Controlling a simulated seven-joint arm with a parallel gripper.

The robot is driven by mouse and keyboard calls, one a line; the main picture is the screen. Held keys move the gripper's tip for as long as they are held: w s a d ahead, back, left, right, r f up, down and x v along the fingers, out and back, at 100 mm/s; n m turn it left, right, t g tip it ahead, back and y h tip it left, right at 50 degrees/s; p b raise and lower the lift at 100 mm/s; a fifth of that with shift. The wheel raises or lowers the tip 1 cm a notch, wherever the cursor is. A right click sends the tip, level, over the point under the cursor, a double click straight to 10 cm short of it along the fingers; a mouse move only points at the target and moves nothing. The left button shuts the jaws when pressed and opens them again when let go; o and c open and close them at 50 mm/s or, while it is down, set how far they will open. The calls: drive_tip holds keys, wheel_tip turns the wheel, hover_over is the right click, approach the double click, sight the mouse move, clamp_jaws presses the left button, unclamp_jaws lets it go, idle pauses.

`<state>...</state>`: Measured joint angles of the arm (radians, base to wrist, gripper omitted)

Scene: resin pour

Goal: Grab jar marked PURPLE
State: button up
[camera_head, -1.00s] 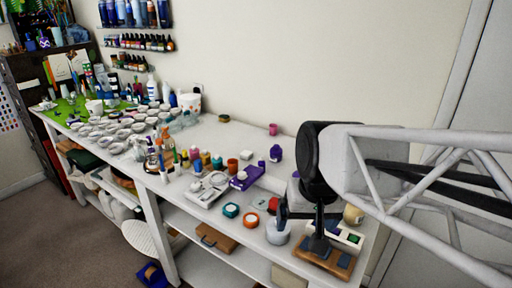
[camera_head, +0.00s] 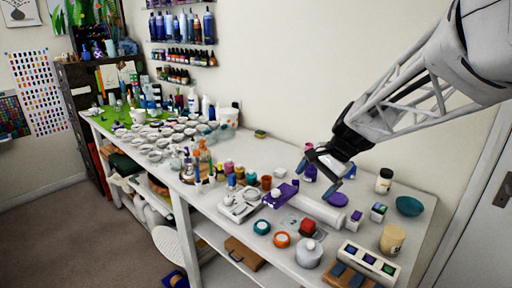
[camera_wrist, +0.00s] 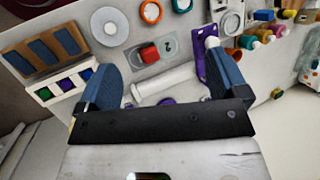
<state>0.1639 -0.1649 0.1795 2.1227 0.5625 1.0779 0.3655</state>
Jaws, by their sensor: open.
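No readable PURPLE label shows in either view. A purple tray (camera_head: 271,202) lies left of my gripper and shows in the wrist view (camera_wrist: 202,68). A purple dish (camera_head: 338,200) lies below and right of the fingers.
A white roll (camera_head: 316,211) lies below my gripper, with a red block (camera_head: 307,227) in front of it. A tan jar (camera_head: 392,239), a dark-lidded jar (camera_head: 384,181) and a teal bowl (camera_head: 409,206) stand right. Several small paint jars and cups crowd the left.

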drive_tip(key=w+d+f+m+y, duration=0.2)
drive_tip(key=w+d+f+m, duration=0.1)
drive_tip(key=w, duration=0.8)
drive_tip(key=m+t+y, duration=0.5)
drive_tip(key=m, duration=0.6)
approach(311, 173)
drive_tip(key=w+f, duration=0.1)
drive_tip(key=w, duration=0.1)
drive_tip(key=w+a+f, duration=0.1)
drive_tip(key=shift+w+f, duration=0.1)
drive_tip(key=shift+w, duration=0.25)
drive_tip(key=shift+a+n, duration=0.2)
drive_tip(key=shift+n, duration=0.1)
drive_tip(key=shift+x, duration=1.25)
drive_tip(key=shift+f, duration=0.1)
drive_tip(key=shift+x, duration=2.55)
